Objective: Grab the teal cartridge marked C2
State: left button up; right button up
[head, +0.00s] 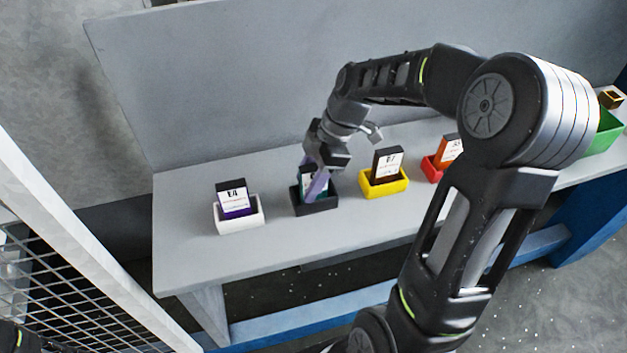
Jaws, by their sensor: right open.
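The teal cartridge (305,191) stands in a small black holder (318,208) on the grey bench. Its marking cannot be read, since my right gripper covers much of it. My right gripper (316,184) is open and points down over the cartridge, with its fingers at the cartridge's upper part. I cannot tell whether the fingers touch it. My left gripper is not in view.
A purple cartridge (233,201) stands in a white holder (240,222) to the left. A yellow holder (384,187) with a dark cartridge (386,163), a red holder (431,170) with an orange cartridge (450,148), and a green bin (606,132) are to the right. A back panel (240,80) rises behind.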

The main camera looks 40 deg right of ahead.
dwell(0.6)
grip_shut()
dwell(0.5)
